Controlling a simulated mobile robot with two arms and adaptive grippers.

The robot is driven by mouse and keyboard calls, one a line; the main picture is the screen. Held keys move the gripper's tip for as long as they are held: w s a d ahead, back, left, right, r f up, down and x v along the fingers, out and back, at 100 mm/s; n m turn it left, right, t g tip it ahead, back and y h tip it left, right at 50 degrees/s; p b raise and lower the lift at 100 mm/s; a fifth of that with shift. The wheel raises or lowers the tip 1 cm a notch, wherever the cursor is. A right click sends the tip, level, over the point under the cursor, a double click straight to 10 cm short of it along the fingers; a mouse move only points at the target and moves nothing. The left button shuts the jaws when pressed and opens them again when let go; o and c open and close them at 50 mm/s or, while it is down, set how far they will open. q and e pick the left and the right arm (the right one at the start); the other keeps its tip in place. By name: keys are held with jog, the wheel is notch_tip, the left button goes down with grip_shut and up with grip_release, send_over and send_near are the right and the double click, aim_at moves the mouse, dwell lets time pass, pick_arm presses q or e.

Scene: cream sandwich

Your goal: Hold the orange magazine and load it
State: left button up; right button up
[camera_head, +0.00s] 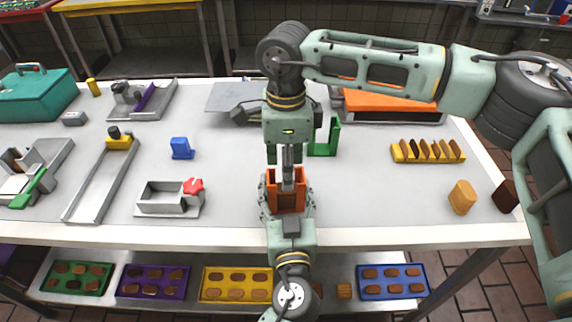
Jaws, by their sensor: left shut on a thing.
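The orange magazine (301,197) is an upright box-like holder near the front middle of the table. My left gripper (287,197) comes up from the bottom edge and is shut on it, with a finger at each side. My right gripper (289,178) points down from above, its narrow grey fingertips at the top of the magazine. Whether they hold a piece is hidden. A yellow rack (428,153) with several brown wafers stands at the right. A tan block (462,197) and a dark brown block (506,195) stand near the right front.
A green bracket (331,137) stands just behind the grippers. A grey box with a red knob (193,187), a blue block (181,148) and a metal channel (100,182) lie left. An orange-topped unit (370,101) is behind my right arm. The front right is mostly clear.

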notch_tip(320, 180, up, 12)
dwell(0.4)
pick_arm(q)
jog(key=o, duration=1.3)
jog(key=shift+o, duration=0.2)
